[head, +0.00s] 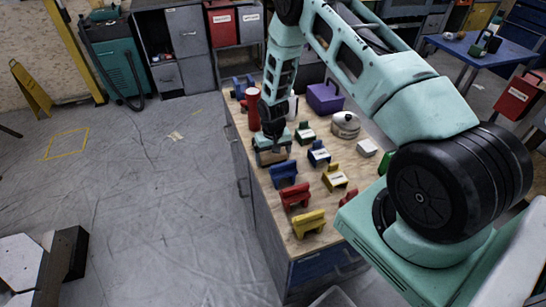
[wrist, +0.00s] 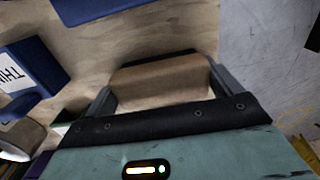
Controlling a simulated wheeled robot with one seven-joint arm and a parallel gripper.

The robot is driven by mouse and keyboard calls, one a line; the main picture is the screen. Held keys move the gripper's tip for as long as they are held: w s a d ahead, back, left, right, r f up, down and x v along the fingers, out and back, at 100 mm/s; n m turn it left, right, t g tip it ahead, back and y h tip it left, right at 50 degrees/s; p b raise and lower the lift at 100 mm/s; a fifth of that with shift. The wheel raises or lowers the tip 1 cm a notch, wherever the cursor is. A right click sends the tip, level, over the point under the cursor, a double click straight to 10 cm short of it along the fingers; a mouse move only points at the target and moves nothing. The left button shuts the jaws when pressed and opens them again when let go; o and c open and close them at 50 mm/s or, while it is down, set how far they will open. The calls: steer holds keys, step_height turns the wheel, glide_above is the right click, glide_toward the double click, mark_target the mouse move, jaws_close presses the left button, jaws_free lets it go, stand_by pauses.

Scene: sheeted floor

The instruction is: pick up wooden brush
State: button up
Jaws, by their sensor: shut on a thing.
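The wooden brush (wrist: 160,82) is a tan block with a dark edge along its far side, seen in the wrist view between the two fingers of my gripper (wrist: 161,90). My gripper is shut on it. In the head view, my gripper (head: 272,145) points down over the left side of the wooden worktop (head: 262,182), with the brush (head: 271,158) beneath it. I cannot tell whether the brush touches the worktop.
Near the gripper stand a blue holder (head: 283,173), a red holder (head: 295,196), a yellow holder (head: 309,222) and a red cylinder (head: 253,108). A pot (head: 345,124) and a purple box (head: 324,97) are further right. Left of the bench, the floor is open.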

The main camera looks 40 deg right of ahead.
steer(key=shift+r+b, duration=1.05)
steer(key=shift+r, duration=3.95)
steer(key=o, duration=0.4)
steer(key=shift+c, duration=1.4)
steer(key=shift+r, duration=0.15)
